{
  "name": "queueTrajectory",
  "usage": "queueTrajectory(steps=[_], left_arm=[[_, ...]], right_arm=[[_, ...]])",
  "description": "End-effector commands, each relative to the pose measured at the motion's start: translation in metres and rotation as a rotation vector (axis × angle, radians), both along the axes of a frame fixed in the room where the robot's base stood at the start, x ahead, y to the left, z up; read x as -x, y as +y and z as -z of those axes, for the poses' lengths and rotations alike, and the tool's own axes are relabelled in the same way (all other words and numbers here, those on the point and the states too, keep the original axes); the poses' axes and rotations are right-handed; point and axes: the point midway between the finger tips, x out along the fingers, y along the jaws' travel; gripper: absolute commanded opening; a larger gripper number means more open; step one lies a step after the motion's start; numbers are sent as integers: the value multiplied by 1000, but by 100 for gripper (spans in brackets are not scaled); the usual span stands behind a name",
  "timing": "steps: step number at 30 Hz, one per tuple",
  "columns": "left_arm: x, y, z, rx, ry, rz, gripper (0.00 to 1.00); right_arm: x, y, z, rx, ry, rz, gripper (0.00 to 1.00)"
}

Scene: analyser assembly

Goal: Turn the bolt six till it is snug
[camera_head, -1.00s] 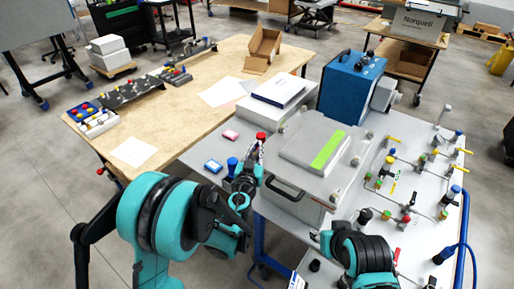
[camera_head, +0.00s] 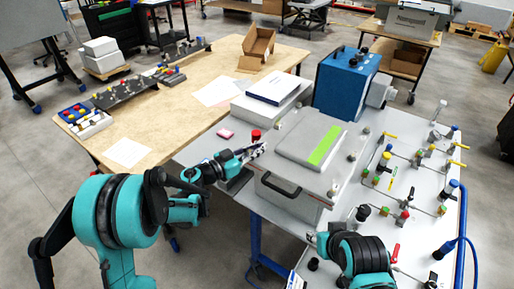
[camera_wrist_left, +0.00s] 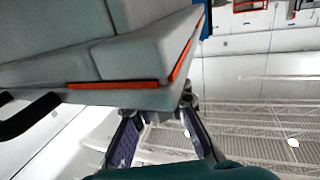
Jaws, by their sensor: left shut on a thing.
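The grey analyser housing (camera_head: 290,208) stands on the grey table, with a flat lid plate and a green-striped cover (camera_head: 310,140) on top. Silver bolt heads sit around the lid edge, one at the right (camera_head: 351,157); I cannot read which is bolt six. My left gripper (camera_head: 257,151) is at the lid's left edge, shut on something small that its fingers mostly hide. In the left wrist view, the fingers (camera_wrist_left: 165,118) reach up at the lid's corner (camera_wrist_left: 178,92), beside a small dark fitting (camera_wrist_left: 187,103). My right gripper (camera_head: 314,240) is low at the housing's front right, its jaws unclear.
A red-capped item (camera_head: 256,134) stands just behind my left gripper. A blue unit (camera_head: 345,82) and white boxes (camera_head: 270,95) stand behind the housing. Valves and pipes (camera_head: 405,180) fill the table's right side. A black handle (camera_head: 280,184) juts from the front.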

Motion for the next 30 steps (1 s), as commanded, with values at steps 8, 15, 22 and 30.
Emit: queueTrajectory(steps=[8, 15, 22, 30], left_arm=[[7, -4, 0, 1, -1, 264, 0], [16, -6, 0, 1, -1, 494, 0], [24, -7, -1, 1, -1, 705, 0], [32, -5, -1, 2, -1, 899, 0]], right_arm=[[0, 0, 4, 0, 0, 0, 38], [0, 0, 5, 0, 0, 0, 38], [0, 0, 3, 0, 0, 0, 38], [0, 0, 0, 0, 0, 0, 38]])
